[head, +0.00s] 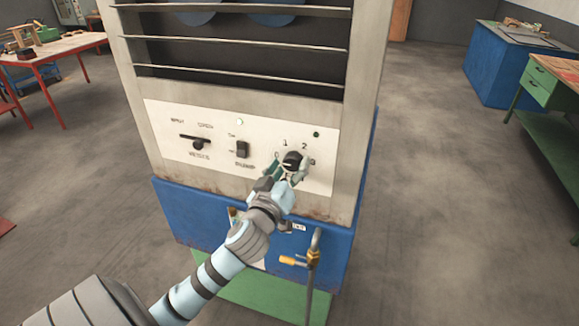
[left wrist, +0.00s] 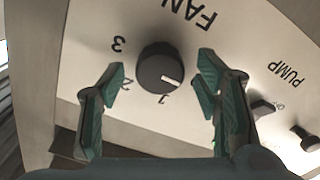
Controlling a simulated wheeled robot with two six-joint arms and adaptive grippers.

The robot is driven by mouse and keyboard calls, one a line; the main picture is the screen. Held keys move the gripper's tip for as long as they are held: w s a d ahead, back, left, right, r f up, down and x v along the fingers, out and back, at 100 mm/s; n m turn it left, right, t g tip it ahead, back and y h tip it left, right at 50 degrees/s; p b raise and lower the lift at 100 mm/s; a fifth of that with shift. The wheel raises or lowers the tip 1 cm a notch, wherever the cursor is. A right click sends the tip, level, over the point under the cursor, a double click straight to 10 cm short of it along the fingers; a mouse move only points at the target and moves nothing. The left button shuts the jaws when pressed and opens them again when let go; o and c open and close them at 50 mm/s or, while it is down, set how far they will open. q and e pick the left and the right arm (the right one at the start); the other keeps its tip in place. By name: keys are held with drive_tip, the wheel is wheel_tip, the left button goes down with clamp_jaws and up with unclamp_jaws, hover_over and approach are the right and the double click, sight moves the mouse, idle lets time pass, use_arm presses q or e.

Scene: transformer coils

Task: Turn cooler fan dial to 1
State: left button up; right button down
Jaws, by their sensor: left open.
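The round black fan dial (head: 292,160) sits on the cooler's pale control panel, with the numbers 0 to 3 around it. In the left wrist view, which looks upside down, the dial (left wrist: 160,65) has a white mark pointing right, to one side of the 1 and toward the right-hand finger. That finger hides the panel there. My left gripper (head: 289,171) is open, its green fingers on either side of the dial with visible gaps. Whether either finger touches it cannot be told. My right gripper is not in view.
On the same panel, the pump switch (head: 242,149) and vents slider (head: 195,143) lie left of the dial. A bent pipe with a brass tap (head: 314,258) stands below.

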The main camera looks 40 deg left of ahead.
use_arm(q)
drive_tip(key=shift+w+a, duration=0.1)
drive_tip(key=shift+w, duration=0.2)
drive_tip(key=shift+c, duration=0.3)
drive_tip(key=c, duration=1.1)
